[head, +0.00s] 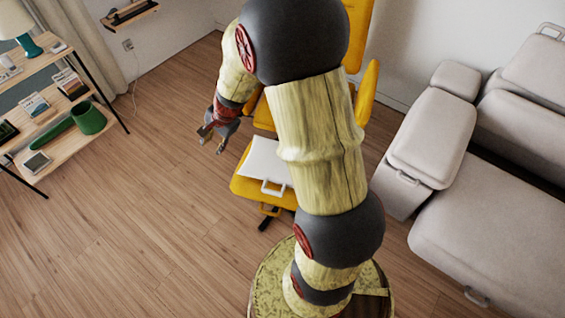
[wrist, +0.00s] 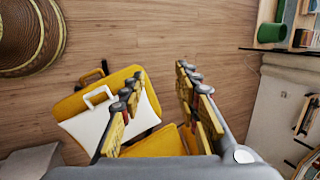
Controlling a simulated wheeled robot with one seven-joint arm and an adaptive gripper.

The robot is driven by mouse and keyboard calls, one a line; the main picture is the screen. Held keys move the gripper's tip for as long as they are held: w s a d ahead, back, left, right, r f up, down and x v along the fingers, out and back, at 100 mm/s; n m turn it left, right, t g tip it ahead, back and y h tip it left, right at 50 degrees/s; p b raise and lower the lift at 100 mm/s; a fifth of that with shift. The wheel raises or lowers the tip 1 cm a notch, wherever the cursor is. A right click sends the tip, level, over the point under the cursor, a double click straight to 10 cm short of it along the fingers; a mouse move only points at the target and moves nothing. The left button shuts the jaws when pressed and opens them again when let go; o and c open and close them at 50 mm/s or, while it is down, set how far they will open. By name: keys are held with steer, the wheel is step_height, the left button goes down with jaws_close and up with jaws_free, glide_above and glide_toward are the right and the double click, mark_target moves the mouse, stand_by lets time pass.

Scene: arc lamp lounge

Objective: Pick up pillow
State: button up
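The white pillow (head: 262,160) lies on the seat of the yellow chair (head: 250,188), with a white loop handle at its front edge. My arm hides its right side in the head view. In the wrist view the pillow (wrist: 88,128) is at the lower left, partly behind the left finger, with its handle to the upper left. My gripper (head: 214,142) is to the left of the chair in the head view, apart from the pillow. Its fingers are spread and empty in the wrist view (wrist: 158,76).
A wooden shelf unit (head: 62,88) with a lamp, a green vase and small items stands at the left. A grey sofa (head: 500,230) with handles fills the right. The yellow chair has armrests and a tall back. Wooden floor (head: 140,220) is clear between shelf and chair.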

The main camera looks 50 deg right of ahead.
steer(key=d+f+m, duration=0.3)
steer(key=d+f, duration=0.1)
steer(key=f, duration=0.4)
steer(key=d+f+m, duration=0.4)
steer(key=d+f, duration=0.1)
steer(key=f, duration=0.3)
steer(key=m+g+h+p, duration=0.1)
steer(key=m+g, duration=0.2)
steer(key=m, duration=0.4)
glide_above(272, 191)
steer(key=f, duration=1.8)
steer(key=shift+s+f, duration=0.25)
steer(key=shift+s, duration=0.05)
step_height(272, 191, down, 3)
steer(key=shift+r+m+b, duration=0.15)
steer(key=shift+m+b, duration=0.15)
steer(key=shift+b, duration=0.15)
steer(key=shift+w+f+b, duration=0.25)
steer(key=shift+f+b, duration=0.45)
steer(key=shift+f, duration=0.65)
steer(key=shift+w+f+b, duration=0.2)
steer(key=shift+f+b, duration=0.45)
steer(key=shift+f, duration=0.65)
steer(key=shift+r, duration=0.1)
steer(key=shift+c, duration=1.4)
jaws_close()
